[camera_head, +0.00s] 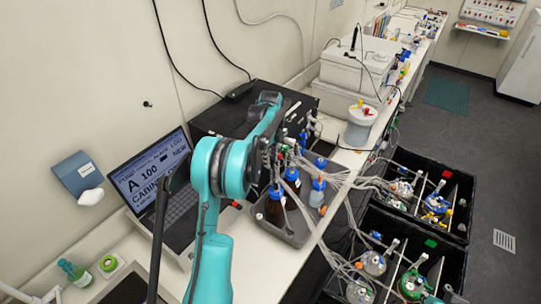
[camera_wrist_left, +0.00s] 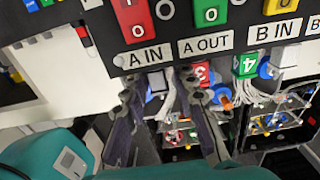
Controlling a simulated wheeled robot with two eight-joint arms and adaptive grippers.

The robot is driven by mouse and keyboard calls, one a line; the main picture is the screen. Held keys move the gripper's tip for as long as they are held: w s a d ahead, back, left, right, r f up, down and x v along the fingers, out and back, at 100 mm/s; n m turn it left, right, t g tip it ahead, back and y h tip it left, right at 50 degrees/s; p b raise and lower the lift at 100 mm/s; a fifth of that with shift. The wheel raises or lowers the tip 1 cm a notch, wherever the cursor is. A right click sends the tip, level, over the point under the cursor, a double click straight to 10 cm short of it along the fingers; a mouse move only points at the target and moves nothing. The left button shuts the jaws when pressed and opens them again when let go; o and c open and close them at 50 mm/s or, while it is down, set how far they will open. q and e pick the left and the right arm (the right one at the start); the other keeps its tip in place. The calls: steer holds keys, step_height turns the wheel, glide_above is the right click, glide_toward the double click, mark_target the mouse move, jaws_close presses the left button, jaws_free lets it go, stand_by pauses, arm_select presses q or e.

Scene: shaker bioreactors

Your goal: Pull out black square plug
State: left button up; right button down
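In the left wrist view, a small dark square plug with a pale face (camera_wrist_left: 155,83) sits below the label "A IN" on the black panel (camera_wrist_left: 150,45). My left gripper (camera_wrist_left: 160,80) has its two fingers spread, one on each side of this plug. I cannot tell whether either finger touches it. My right gripper does not show.
Brown bottles with blue caps (camera_head: 275,205) stand in a grey tray (camera_head: 292,232) on the bench. Many pale tubes (camera_head: 345,182) run right to black crates (camera_head: 458,205) on the floor side. A laptop (camera_head: 150,180) stands left. A white cable bundle hangs close to the plug.

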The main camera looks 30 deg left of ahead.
arm_select(q)
steer(key=shift+s+d+r, duration=0.15)
steer(key=shift+s+d, duration=0.05)
steer(key=shift+s, duration=0.1)
steer(key=shift+w, duration=0.1)
jaws_close()
steer(key=shift+d, duration=0.1)
steer(key=shift+d, duration=0.5)
steer(key=shift+d, duration=0.15)
steer(key=shift+d+b, duration=0.3)
steer(key=shift+d, duration=0.2)
steer(key=shift+d, duration=0.1)
steer(key=shift+s+d, duration=0.2)
steer(key=shift+d, duration=1.2)
steer(key=shift+b, duration=0.3)
